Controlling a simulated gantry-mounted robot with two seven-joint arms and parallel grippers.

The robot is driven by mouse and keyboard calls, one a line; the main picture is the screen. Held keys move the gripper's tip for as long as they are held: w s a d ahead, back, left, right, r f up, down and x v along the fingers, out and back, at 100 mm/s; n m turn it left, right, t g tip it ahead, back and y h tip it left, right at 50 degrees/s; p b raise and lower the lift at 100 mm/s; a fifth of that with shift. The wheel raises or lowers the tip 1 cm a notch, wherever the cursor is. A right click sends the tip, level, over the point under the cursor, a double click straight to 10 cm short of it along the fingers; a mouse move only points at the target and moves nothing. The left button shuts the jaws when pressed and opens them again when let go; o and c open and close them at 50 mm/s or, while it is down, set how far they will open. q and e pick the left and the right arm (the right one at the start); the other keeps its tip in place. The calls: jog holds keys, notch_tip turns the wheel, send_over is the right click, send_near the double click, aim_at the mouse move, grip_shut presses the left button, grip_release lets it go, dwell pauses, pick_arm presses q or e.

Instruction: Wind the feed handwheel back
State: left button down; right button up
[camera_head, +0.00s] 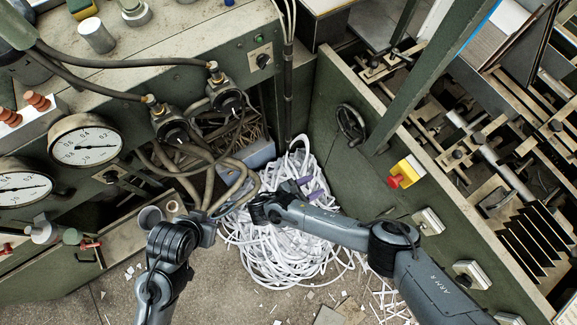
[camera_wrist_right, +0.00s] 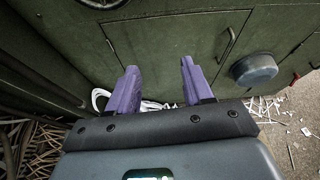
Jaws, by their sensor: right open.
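The feed handwheel (camera_head: 351,124) is a dark spoked wheel on the green side panel of the feeder, right of centre in the head view. My right gripper (camera_head: 308,187) has purple fingers and is below and left of the wheel, apart from it. In the right wrist view my right gripper (camera_wrist_right: 160,88) is open and empty, facing a green panel with a door. A dark rounded piece is cut off at the top of that view; I cannot tell if it is the wheel. My left gripper (camera_head: 205,232) is at lower left, its fingers not clear.
White paper strips (camera_head: 285,245) lie heaped on the floor under my right arm. A yellow box with a red button (camera_head: 404,172) sits right of the wheel. Pressure gauges (camera_head: 85,141) and thick hoses (camera_head: 185,165) are at left. A green post (camera_head: 425,75) rises beside the wheel.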

jog(key=s+a+r+m+g+y+p, duration=0.2)
jog(key=s+a+m+g+y+p, duration=0.1)
jog(key=s+a, duration=0.4)
jog(key=shift+s+r+y+p, duration=0.3)
jog(key=shift+s+y+p, duration=0.2)
jog(key=shift+s+y, duration=0.2)
